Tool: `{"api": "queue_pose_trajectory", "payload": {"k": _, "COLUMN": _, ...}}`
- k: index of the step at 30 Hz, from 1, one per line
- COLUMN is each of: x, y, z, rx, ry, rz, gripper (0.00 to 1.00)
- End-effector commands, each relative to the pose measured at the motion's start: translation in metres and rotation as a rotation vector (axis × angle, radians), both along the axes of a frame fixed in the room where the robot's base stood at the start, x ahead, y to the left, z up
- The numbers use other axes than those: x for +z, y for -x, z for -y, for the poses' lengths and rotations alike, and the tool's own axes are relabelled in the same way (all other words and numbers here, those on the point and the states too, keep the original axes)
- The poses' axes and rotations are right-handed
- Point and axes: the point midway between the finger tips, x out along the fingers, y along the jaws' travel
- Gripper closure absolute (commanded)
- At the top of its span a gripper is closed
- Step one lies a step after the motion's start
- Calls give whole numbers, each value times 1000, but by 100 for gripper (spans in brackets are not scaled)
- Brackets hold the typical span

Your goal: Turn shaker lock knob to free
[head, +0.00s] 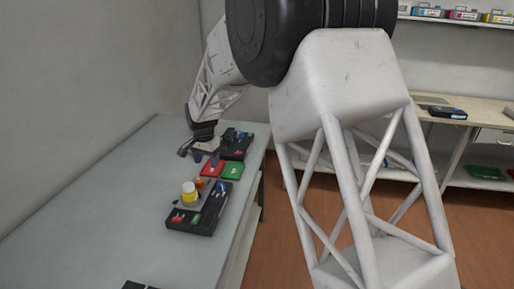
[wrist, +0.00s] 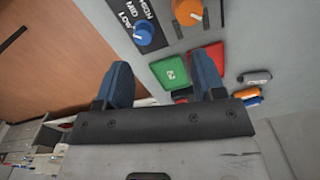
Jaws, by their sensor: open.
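My gripper (head: 206,158) is over the bench near the red and green pads; it is open and empty. In the wrist view its two blue fingers (wrist: 163,78) stand apart with the green pad showing between them. An orange knob (wrist: 187,12) sits on a grey plate at the top edge of the wrist view, partly cut off. It shows in the head view (head: 199,182) beside a yellow and white jar (head: 189,191). The fingers are apart from the knob. Which way the knob points, and any lock label, cannot be read.
A blue knob (wrist: 143,33) on a black panel carries LOW and MID marks. A green pad (wrist: 170,72) and a red pad (head: 212,168) lie near the fingers. A black unit (head: 236,150) stands farther back. The bench's left side (head: 90,215) is clear.

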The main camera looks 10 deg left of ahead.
Motion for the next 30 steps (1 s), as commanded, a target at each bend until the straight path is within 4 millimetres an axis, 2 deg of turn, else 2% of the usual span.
{"api": "queue_pose_trajectory", "payload": {"k": 30, "x": 72, "y": 24, "z": 123, "rx": 30, "ry": -15, "rz": 33, "gripper": 37}}
